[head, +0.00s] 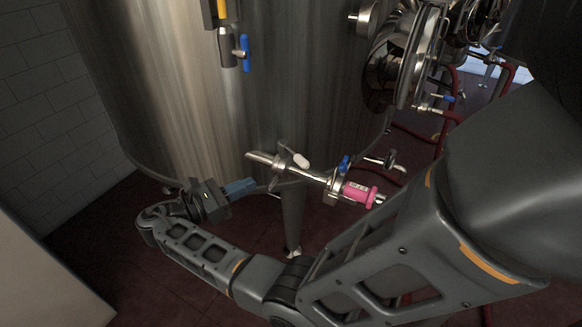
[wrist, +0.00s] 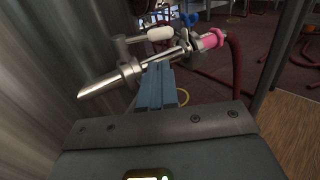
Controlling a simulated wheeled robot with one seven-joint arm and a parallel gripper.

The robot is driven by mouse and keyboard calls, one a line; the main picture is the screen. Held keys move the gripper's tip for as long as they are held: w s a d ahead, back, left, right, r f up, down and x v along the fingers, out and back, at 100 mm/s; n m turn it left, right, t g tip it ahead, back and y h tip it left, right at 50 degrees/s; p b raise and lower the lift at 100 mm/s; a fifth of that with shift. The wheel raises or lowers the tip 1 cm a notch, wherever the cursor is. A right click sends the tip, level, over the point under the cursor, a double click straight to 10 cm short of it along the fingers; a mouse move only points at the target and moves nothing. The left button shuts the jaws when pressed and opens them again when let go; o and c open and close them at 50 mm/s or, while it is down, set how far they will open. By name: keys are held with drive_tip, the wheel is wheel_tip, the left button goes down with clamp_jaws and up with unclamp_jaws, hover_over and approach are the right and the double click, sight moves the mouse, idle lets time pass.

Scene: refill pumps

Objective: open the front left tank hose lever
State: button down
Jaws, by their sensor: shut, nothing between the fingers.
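A steel outlet pipe (head: 310,174) runs out of the front of the large tank (head: 240,90). It carries a lever with a white handle (head: 301,160), which also shows in the wrist view (wrist: 160,33). Farther along the pipe is a small blue lever (head: 344,163), seen in the wrist view too (wrist: 189,19), beside a pink hose fitting (head: 359,192). My gripper (head: 246,186) has blue fingers, is shut and empty, and is left of and below the white handle. In the wrist view the fingers (wrist: 163,70) point towards the pipe; I cannot tell whether they touch it.
A blue-handled valve (head: 244,52) sits higher on the tank. A round steel hatch (head: 400,60) is at the upper right. Red hoses (head: 410,135) lie on the dark red floor at right. A tank leg (head: 292,220) stands below the pipe. A tiled wall (head: 45,110) is at left.

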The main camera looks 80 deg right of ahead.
sight(298, 163)
drive_tip(key=p+x, duration=0.1)
drive_tip(key=x, duration=1.1)
drive_tip(key=shift+s+d, duration=0.15)
drive_tip(key=shift+s+d+p, duration=0.1)
drive_tip(key=shift+d+p, duration=0.05)
drive_tip(key=shift+p, duration=0.2)
